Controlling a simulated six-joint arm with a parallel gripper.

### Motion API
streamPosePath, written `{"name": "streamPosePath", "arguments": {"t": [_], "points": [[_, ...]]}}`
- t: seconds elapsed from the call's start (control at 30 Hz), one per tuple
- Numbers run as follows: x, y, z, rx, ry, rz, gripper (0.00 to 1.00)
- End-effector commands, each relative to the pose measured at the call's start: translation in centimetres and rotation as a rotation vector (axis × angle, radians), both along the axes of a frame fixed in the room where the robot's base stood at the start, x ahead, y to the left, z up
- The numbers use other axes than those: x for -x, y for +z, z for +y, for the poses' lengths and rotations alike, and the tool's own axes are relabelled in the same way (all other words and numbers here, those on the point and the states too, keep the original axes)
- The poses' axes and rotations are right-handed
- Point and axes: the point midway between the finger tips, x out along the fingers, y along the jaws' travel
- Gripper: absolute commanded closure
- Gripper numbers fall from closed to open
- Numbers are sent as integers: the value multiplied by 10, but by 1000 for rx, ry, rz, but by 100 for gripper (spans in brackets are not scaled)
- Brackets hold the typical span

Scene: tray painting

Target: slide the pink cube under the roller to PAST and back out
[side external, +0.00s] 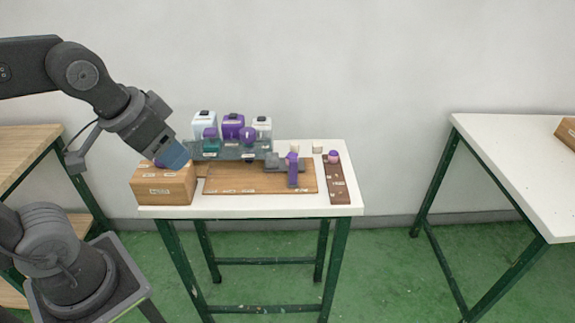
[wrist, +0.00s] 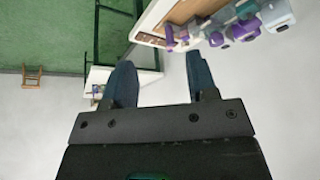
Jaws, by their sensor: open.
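My gripper (side external: 174,155) is at the left end of the white table, just above a wooden box, with its blue fingers pointing down. In the wrist view my gripper (wrist: 162,80) has its two fingers wide apart with nothing between them. I cannot make out a clear pink cube. A small pinkish-purple piece (side external: 333,157) sits on a dark brown strip (side external: 337,187) at the right. A purple upright piece (side external: 292,174) with a pinkish top stands by a grey part on the wooden board (side external: 245,180). I cannot tell which part is the roller, and the PAST label is unreadable.
The wooden box (side external: 164,188) stands at the table's left end, with something purple partly hidden by my gripper. A dark grey rack (side external: 235,154) and several white and purple containers stand behind the board. A small cream block (side external: 317,147) lies at the back. Another white table (side external: 520,160) is at right.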

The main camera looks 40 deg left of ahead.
Motion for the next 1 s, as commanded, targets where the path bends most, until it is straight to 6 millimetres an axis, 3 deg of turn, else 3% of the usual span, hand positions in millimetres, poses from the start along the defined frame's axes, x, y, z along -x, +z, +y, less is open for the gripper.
{"name": "streamPosePath", "arguments": {"t": [0.23, 0.43, 0.7, 0.83, 1.0], "points": [[-77, 22, 0, -74, -173, 126, 51], [-151, 16, -1, -124, -342, 231, 51], [-244, -30, -2, -163, -570, 363, 51], [-274, -57, -2, -171, -659, 411, 51], [-293, -78, -3, -175, -723, 442, 51]]}}
